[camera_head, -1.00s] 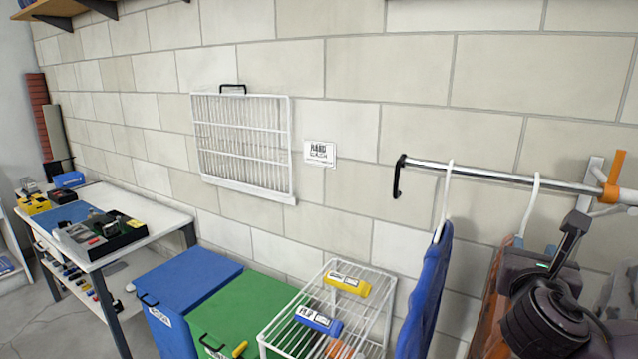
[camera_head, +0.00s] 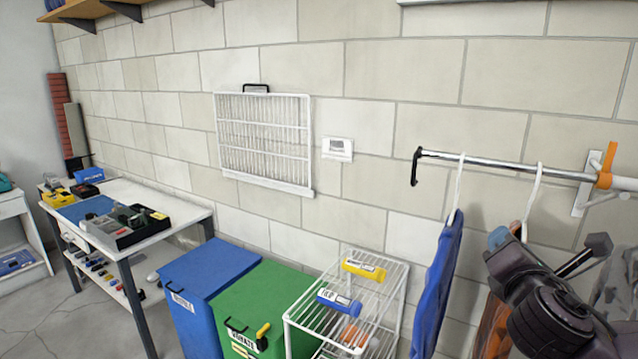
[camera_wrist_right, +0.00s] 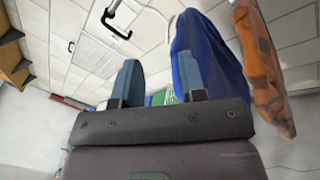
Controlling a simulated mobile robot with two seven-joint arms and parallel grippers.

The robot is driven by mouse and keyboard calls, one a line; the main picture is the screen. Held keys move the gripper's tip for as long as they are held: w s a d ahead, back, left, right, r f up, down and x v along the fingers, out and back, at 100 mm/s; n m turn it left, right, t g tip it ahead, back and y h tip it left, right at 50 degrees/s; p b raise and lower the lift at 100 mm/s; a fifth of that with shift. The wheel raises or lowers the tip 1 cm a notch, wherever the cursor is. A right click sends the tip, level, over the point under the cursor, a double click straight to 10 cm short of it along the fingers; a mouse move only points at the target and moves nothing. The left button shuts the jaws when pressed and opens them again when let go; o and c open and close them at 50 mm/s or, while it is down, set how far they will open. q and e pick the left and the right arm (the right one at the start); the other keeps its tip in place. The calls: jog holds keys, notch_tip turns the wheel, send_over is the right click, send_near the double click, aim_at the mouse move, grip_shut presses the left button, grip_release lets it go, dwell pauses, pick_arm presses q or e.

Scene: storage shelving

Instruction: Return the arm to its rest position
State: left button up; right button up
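My right arm (camera_head: 550,310) is at the lower right of the head view, in front of the hanging clothes. My right gripper (camera_wrist_right: 158,62) shows in the right wrist view with its two blue-grey fingers apart and nothing held between them. Beyond the fingers in that view are a blue garment (camera_wrist_right: 195,60) and an orange-brown garment (camera_wrist_right: 262,65). I cannot tell the exact gap to them. My left gripper is not in view.
A rail (camera_head: 490,167) with a blue garment (camera_head: 437,285) is close by the right arm. A white wire rack (camera_head: 300,322) holds yellow and blue bottles. A green bin (camera_head: 262,290), a blue bin (camera_head: 205,268) and a workbench (camera_head: 185,212) stand left. A wire panel (camera_head: 265,140) hangs above.

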jog(key=s+a+f+m+g+y, duration=0.1)
jog(key=a+f+m+y, duration=0.25)
jog(key=f+m, duration=0.55)
jog(key=s+a+f+m+g+y, duration=0.15)
jog(key=f+m+y, duration=0.4)
jog(key=f, duration=0.55)
jog(key=s+d+f+m+g+h, duration=0.2)
jog(key=s+f+m, duration=0.8)
jog(key=s+f, duration=0.9)
jog(key=shift+s+f+g+h, duration=0.2)
jog(key=shift+f+g+h, duration=0.45)
jog(key=shift+f+h, duration=0.4)
